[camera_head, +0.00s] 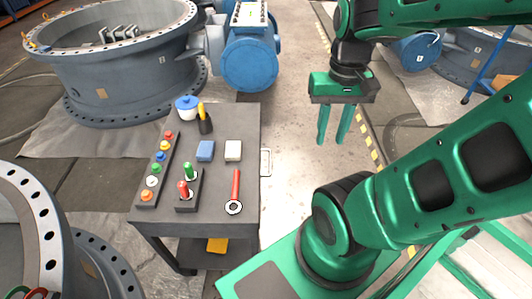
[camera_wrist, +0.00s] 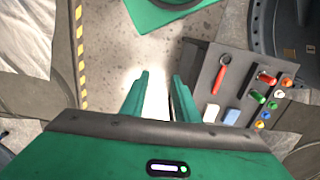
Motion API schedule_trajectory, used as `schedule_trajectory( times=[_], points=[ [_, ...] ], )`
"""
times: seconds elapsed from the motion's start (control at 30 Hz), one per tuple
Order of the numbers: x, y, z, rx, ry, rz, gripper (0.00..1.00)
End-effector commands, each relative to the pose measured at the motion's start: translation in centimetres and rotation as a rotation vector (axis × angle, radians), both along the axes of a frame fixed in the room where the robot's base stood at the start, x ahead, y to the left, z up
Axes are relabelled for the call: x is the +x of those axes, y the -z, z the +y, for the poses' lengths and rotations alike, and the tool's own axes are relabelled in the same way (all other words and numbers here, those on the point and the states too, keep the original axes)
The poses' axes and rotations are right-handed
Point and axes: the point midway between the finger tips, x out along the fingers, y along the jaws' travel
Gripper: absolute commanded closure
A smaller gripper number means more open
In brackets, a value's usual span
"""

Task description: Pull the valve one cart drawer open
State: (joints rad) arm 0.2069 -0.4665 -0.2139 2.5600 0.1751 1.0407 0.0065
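A dark grey cart (camera_head: 217,120) stands left of my arm in the head view. On its right side is a pale drawer handle (camera_head: 265,162). The drawer looks shut, with its front mostly hidden from above. My gripper (camera_head: 332,142) hangs fingers down over the floor to the right of the cart, apart from the handle. Its two green fingers are parted with nothing between them. In the wrist view the fingers (camera_wrist: 160,75) are also apart, over bare floor, and the cart (camera_wrist: 205,70) is to their right.
The cart top holds a red-handled wrench (camera_head: 236,187), a blue block (camera_head: 205,151), a white block (camera_head: 233,151), coloured buttons (camera_head: 157,168) and a blue-lidded pot (camera_head: 187,108). Large grey valve bodies (camera_head: 125,65) stand left and behind. The floor between cart and gripper is clear.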

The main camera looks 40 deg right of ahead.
Motion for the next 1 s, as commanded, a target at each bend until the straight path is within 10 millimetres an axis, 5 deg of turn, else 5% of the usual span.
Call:
schedule_trajectory(
  times=[0.37, 0.67, 1.0],
  points=[
    [0.0, -0.2, -0.4, -0.002, -0.002, -0.013, 0.72],
    [8.1, 3.1, -2.2, -0.002, -0.019, -0.022, 0.72],
    [17.5, 10.7, -4.3, 0.041, -0.017, -0.054, 0.72]
  ],
)
